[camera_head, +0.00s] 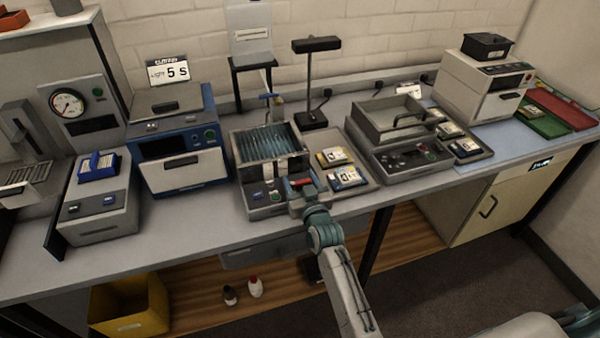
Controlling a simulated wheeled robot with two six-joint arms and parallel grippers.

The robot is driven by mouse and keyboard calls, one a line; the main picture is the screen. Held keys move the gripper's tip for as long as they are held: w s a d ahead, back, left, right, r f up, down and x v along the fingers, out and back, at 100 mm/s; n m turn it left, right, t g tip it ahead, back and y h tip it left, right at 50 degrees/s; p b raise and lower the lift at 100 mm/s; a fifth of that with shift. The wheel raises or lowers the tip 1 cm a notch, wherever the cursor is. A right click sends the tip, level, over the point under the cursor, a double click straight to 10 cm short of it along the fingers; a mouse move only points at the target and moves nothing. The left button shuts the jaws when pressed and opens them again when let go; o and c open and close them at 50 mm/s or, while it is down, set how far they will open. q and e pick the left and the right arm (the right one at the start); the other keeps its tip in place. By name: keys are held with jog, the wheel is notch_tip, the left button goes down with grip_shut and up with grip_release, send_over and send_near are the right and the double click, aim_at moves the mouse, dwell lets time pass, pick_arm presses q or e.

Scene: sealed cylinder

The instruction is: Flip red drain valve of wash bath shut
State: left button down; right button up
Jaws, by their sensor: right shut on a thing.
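The wash bath (241,176) is a grey box on the bench, with a ribbed open top that looks filled with bluish water. Its red drain valve handle (301,183) shows at the front right, lying roughly level across the picture. My right gripper (302,190) is at the front of the bath, shut at the red handle, and its own body hides part of the valve. I cannot tell the valve's exact position. My left gripper is not in view.
A tray with small yellow-labelled packs (346,178) stands close to the right of my right gripper. A blue-fronted machine (183,163) stands to the left of the bath. A black lamp (312,118) stands behind. The floor in front is mostly clear.

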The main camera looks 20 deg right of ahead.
dwell(0.3)
jog(key=o, duration=1)
jog(key=shift+s+f, duration=0.1)
jog(key=shift+s, duration=0.15)
jog(key=s+b, duration=0.4)
jog(key=s, duration=0.6)
jog(key=shift+s, duration=0.2)
jog(key=shift+d, duration=0.15)
